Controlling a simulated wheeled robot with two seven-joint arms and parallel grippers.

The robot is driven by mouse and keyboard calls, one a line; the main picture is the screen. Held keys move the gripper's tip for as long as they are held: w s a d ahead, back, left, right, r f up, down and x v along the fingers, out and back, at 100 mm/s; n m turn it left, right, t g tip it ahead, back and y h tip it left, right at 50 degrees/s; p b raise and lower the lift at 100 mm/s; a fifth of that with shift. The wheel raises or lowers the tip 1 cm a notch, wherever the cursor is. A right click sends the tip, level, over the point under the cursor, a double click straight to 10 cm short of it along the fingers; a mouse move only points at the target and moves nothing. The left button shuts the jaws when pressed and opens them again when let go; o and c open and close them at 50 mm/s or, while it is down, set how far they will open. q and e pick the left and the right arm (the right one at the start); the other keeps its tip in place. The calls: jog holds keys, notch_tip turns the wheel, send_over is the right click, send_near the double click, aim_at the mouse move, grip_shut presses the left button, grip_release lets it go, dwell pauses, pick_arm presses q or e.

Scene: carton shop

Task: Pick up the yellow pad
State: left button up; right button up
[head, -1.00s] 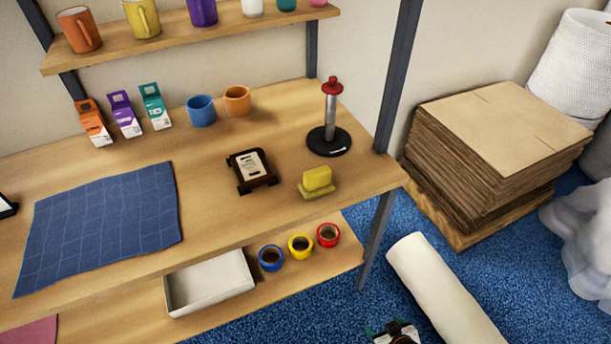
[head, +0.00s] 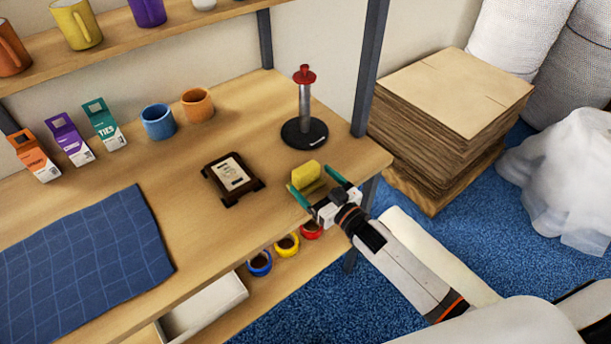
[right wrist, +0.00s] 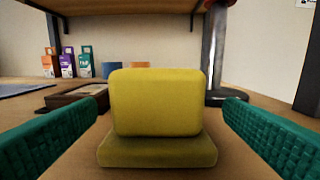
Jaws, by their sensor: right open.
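The yellow pad (head: 305,174) stands near the right front corner of the table, on a darker olive-yellow base. In the right wrist view the yellow pad (right wrist: 156,102) is upright and centred between the green fingers. My right gripper (head: 314,184) is open, with one finger on each side of the pad. In the right wrist view a gap shows between the pad and each finger of the gripper (right wrist: 158,138). In the head view the right gripper hides part of the base. My left gripper is not in view.
A black round stand with a red top (head: 304,120) is behind the pad. A dark framed block (head: 233,178) lies to its left. A table leg (head: 369,70) rises behind at right. Tape rolls (head: 287,245) and a white tray (head: 205,305) sit on the lower shelf.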

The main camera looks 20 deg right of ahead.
aim_at(302, 171)
jog(key=shift+p+x, duration=0.65)
jog(key=shift+x, duration=2.1)
jog(key=shift+s, duration=0.1)
jog(key=c, duration=1.1)
